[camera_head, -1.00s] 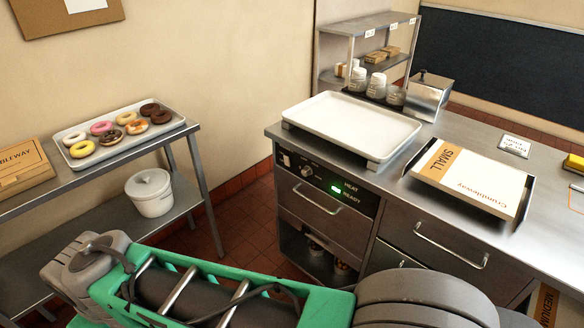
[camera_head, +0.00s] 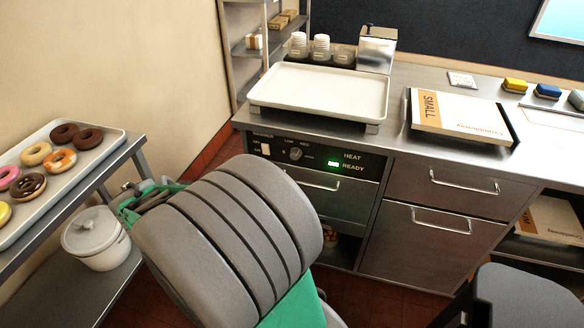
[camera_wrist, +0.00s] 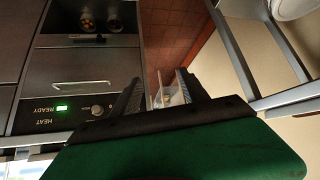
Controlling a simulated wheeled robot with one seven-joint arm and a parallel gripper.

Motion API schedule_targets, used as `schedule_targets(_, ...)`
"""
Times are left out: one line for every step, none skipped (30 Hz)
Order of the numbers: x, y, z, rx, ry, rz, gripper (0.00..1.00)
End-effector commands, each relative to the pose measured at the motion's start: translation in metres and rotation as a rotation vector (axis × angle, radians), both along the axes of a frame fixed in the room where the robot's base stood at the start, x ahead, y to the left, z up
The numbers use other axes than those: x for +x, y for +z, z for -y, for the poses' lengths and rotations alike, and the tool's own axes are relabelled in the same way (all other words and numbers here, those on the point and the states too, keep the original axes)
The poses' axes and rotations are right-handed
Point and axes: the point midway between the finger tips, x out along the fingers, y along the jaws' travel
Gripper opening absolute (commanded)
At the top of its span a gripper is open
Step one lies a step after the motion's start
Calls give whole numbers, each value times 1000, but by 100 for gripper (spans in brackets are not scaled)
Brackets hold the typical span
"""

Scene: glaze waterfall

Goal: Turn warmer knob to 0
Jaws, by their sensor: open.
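The warmer's control panel (camera_head: 318,160) is on the counter front below the white tray. Its round knob (camera_head: 295,153) sits under the LOW and MED marks; its exact setting is too small to read. A green READY light (camera_head: 333,165) is lit to its right. In the wrist view, which is turned over, the knob (camera_wrist: 97,110) shows just left of my gripper's left finger. My gripper (camera_wrist: 160,92) is open, its dark fingers spread and apart from the knob. A small pale thing shows between the fingers, possibly farther off. In the head view my arm hides most of the gripper.
A white switch (camera_head: 265,148) is left of the knob. The warmer drawer handle (camera_head: 319,186) juts out below the panel. A shelf with a donut tray (camera_head: 20,215) and a white pot (camera_head: 96,237) stands at left. Floor shows between shelf and counter.

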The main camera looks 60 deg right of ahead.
Motion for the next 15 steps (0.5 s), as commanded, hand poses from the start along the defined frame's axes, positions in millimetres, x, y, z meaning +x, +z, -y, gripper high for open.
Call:
schedule_targets(-22,-42,66,-114,-191,57,52)
schedule_targets(-37,-49,104,-206,-294,111,52)
schedule_targets(-59,-55,146,-326,-395,173,52)
schedule_targets(-75,-57,170,-413,-444,214,52)
schedule_targets(-89,-58,189,-491,-475,250,52)
schedule_targets(-104,-59,208,-581,-494,290,52)
schedule_targets(-113,-59,217,-634,-496,312,52)
schedule_targets(-119,-60,223,-677,-490,331,52)
schedule_targets(-125,-60,229,-721,-480,351,52)
schedule_targets(-128,-59,232,-743,-471,361,52)
schedule_targets(-130,-58,234,-760,-463,370,52)
schedule_targets(-130,-57,237,-772,-455,376,52)
schedule_targets(-131,-56,239,-778,-452,381,52)
schedule_targets(-130,-54,242,-781,-450,384,52)
schedule_targets(-129,-53,247,-780,-451,384,52)
